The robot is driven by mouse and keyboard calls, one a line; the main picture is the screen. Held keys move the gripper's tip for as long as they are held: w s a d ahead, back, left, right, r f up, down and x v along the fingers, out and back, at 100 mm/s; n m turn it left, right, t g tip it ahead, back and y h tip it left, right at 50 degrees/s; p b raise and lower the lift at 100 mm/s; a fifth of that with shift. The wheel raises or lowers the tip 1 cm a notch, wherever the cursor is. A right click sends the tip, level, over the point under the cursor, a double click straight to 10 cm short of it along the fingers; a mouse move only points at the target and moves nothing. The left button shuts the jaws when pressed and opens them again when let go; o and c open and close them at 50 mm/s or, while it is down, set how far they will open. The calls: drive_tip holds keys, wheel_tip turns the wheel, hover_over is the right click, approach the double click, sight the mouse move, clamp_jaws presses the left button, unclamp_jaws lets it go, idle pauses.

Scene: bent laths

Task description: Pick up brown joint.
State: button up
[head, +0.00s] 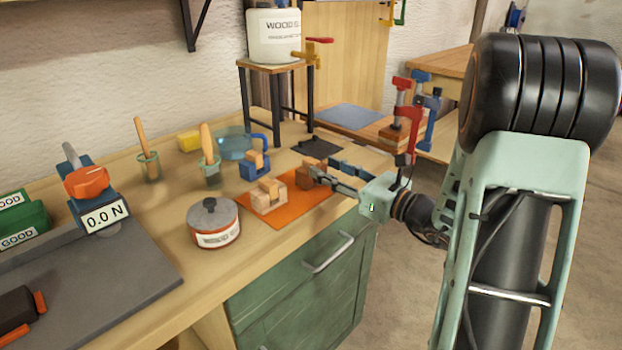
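A brown wooden joint block (305,180) sits at the far right corner of an orange mat (290,215) on the workbench. My gripper (322,167) reaches in from the right, low over the bench. Its two dark fingers look spread apart, with a gap between them. The near fingertip overlaps the right side of the brown block in the head view; whether it touches is unclear. The far fingertip is close to the block's right edge. A pale wooden joint (268,197) stands on the mat, left of the brown one.
A blue holder with a wooden piece (254,166) stands behind the pale joint. A round labelled tin (214,222) is left of the mat. Jars with sticks (209,170), a force gauge (92,195), a stool with a white container (275,38) and red clamps (404,120) surround the area.

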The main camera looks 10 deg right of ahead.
sight(318, 163)
drive_tip(key=shift+b+x, duration=0.55)
drive_tip(key=shift+x, duration=2.5)
drive_tip(key=shift+w+d, duration=0.1)
drive_tip(key=shift+d, duration=0.1)
clamp_jaws()
